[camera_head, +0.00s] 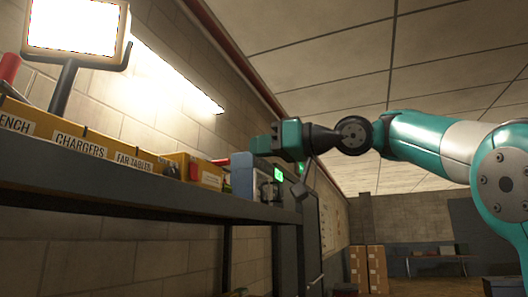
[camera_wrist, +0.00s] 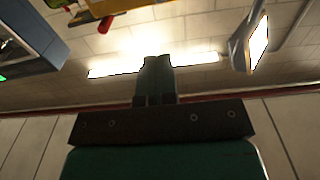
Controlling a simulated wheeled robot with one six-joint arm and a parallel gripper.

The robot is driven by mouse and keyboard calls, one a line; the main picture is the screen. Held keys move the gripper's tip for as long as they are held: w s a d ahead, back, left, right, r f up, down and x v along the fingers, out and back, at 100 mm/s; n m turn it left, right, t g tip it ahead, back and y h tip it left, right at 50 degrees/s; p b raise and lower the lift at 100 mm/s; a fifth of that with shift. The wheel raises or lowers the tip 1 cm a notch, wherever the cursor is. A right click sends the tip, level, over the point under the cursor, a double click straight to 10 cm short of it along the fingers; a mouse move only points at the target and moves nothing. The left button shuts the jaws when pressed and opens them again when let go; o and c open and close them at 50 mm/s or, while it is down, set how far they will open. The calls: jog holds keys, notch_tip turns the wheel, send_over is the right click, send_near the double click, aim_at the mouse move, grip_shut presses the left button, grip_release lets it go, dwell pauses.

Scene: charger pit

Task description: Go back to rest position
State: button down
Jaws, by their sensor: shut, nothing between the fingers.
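My gripper (camera_head: 281,139) is teal and dark grey and shows at the middle of the head view, raised in front of the shelf's right end. Its fingers are shut and hold nothing. My arm reaches in from the right of that view. In the wrist view my gripper (camera_wrist: 155,75) points up the picture, with its teal fingers together and a bright wall light behind them.
A dark shelf (camera_head: 150,195) runs along the left wall. It bears yellow bins (camera_head: 85,146) labelled CHARGERS and FAR TABLE, a grey-blue device (camera_head: 262,180) with a green screen, and a bright work lamp (camera_head: 75,25). Cardboard boxes (camera_head: 368,268) stand far back. Open room lies at the right.

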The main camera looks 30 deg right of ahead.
jog(key=shift+s+d, duration=0.15)
jog(key=shift+s, duration=0.1)
dwell(0.4)
jog(key=s+a+f+m+g+h+b, duration=0.15)
jog(key=a+f, duration=0.25)
jog(key=f, duration=0.6)
jog(key=s+a+f+g+h+b, duration=0.1)
jog(key=a+f+g, duration=0.2)
jog(key=f, duration=0.8)
jog(key=s+a+f+m+g+h+b, duration=0.1)
jog(key=a+f+g, duration=0.25)
jog(key=f, duration=0.65)
jog(key=s+f+n+g+h+b, duration=0.1)
jog(key=s+f+g, duration=0.5)
jog(key=s+f, duration=1.2)
notch_tip(320, 180, down, 3)
jog(key=shift+a+f+n+g+h, duration=0.15)
jog(key=shift+n+g+h, duration=0.3)
jog(key=shift+h, duration=0.7)
